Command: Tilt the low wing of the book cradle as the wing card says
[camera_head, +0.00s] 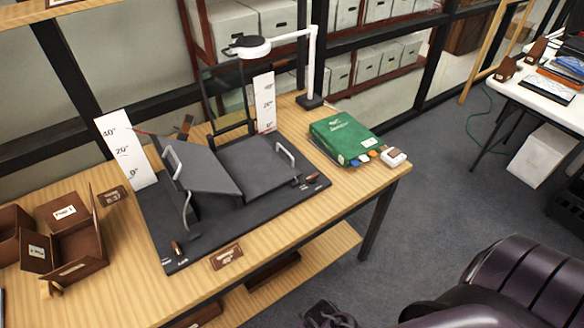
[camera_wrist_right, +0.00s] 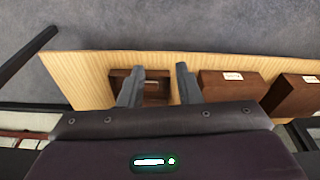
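The book cradle stands on a black base (camera_head: 250,207) on the wooden table. Its left wing (camera_head: 203,168) is tilted up steeply. Its right wing (camera_head: 258,167) lies low, nearly flat, with a pale handle (camera_head: 285,152) at its outer edge. A left scale (camera_head: 125,150) reads 40, 20 and 0 degrees; a right scale (camera_head: 264,102) stands behind the low wing. A small brown card (camera_head: 226,257) lies at the front, its text too small to read. My right gripper (camera_wrist_right: 157,84) is open and empty in the right wrist view. My left gripper is not in view.
Brown boxes (camera_head: 75,240) stand at the left. Small knobs sit at the base's front left (camera_head: 178,248) and right (camera_head: 310,178).

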